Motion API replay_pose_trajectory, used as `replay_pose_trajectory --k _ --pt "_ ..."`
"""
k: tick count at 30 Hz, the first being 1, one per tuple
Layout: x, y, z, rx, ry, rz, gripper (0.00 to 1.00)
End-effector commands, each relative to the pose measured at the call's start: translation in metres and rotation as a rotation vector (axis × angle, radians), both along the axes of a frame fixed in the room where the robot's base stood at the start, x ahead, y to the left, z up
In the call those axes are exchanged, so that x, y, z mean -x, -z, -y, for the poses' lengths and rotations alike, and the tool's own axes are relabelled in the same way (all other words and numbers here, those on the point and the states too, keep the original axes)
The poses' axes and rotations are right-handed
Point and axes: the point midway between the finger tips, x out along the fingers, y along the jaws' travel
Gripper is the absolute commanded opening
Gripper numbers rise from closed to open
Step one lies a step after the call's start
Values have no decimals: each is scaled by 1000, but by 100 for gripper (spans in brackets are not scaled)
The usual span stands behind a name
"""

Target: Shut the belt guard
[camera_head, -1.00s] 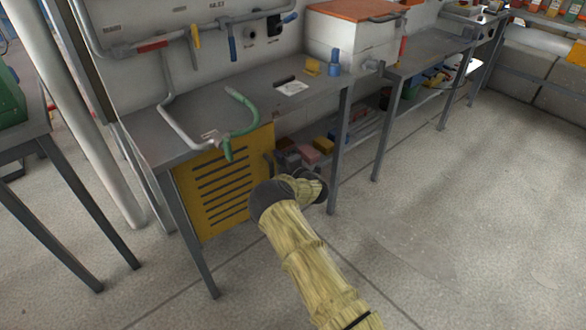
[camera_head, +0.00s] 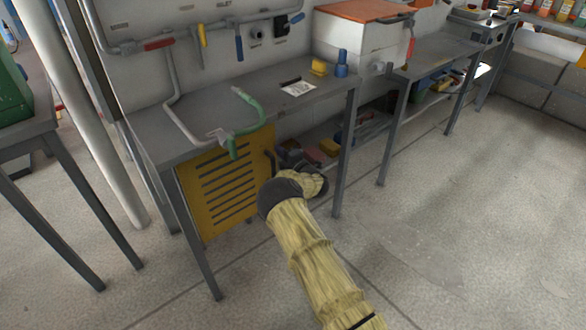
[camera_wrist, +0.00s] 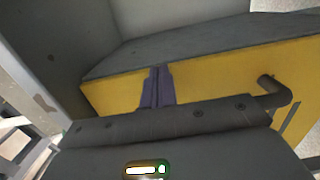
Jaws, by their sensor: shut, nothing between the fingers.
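The belt guard (camera_head: 222,185) appears to be the yellow slotted panel under the near bench, with a dark bent handle (camera_head: 269,161) near its right edge. Open shelf space shows to the right of the panel; I cannot tell how far it is from shut. In the wrist view a yellow face (camera_wrist: 215,75) with a grey top edge spans the picture, and the handle (camera_wrist: 277,93) is at the right. My gripper (camera_wrist: 157,84) is shut and empty, its fingers in front of the yellow face, left of the handle. Contact is unclear. My forearm hides the gripper in the head view.
The grey bench (camera_head: 190,140) stands over the panel, with a green bent handle (camera_head: 248,112) on top. Bench legs (camera_head: 338,170) stand right of my wrist. Several blocks (camera_head: 325,148) lie on the lower shelf. Open floor (camera_head: 450,230) is at the right.

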Motion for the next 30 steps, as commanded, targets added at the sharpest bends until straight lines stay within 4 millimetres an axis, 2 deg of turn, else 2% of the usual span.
replay_pose_trajectory --k 1,8,14,24,30 --pt "-6 -14 -2 -10 5 22 0" --pt "4 -16 8 -6 6 20 0" --pt "27 -13 30 -2 6 11 0" --pt "76 -7 69 -2 9 7 0" --pt "99 -6 85 -2 6 8 0"
